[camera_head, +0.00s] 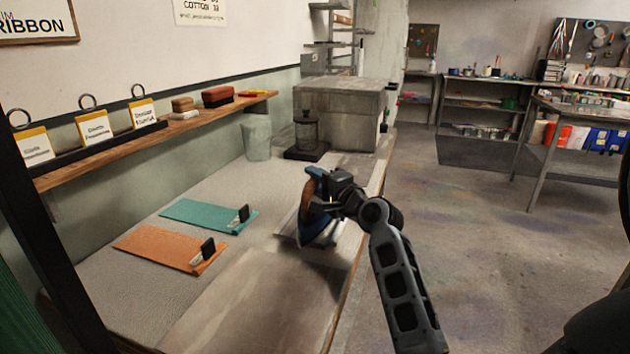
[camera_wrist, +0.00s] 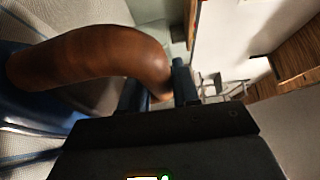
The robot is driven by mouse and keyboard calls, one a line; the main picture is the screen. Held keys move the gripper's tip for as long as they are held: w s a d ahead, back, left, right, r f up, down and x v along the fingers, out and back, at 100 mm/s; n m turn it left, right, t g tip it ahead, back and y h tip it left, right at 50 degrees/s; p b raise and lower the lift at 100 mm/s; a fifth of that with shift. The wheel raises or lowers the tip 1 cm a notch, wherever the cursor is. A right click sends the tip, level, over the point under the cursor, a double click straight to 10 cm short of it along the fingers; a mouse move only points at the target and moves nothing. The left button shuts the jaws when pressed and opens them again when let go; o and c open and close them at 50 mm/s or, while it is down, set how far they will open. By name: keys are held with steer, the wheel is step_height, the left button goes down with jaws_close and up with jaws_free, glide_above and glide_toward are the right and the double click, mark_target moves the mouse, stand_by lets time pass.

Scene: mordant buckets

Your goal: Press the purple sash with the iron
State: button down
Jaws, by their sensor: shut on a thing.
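The iron (camera_head: 312,228) has a blue body and a brown handle, and is at the right part of the padded bench in the head view. My gripper (camera_head: 326,190) is shut on its handle (camera_wrist: 95,58), which fills the upper left of the wrist view. I cannot tell whether the iron's sole touches the surface under it. A teal sash (camera_head: 200,214) and an orange sash (camera_head: 160,247) lie flat left of the iron, each with a dark-tabbed clip at its right end. No purple sash is discernible; the iron and my arm hide part of the bench there.
The bench (camera_head: 230,310) has a bare front part. Behind the iron stand a dark stand (camera_head: 306,150), a grey bucket (camera_head: 257,138) and a large grey block (camera_head: 340,115). A wooden shelf (camera_head: 160,132) with labelled cards runs along the left wall. Open floor (camera_head: 470,240) lies right.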

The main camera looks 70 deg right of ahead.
stand_by(0.4)
steer(key=shift+r+p, duration=2.4)
steer(key=shift+r, duration=0.2)
steer(key=shift+r, duration=0.15)
step_height(320, 180, up, 7)
steer(key=p, duration=0.5)
step_height(320, 180, down, 7)
steer(key=b, duration=0.5)
steer(key=shift+f, duration=0.2)
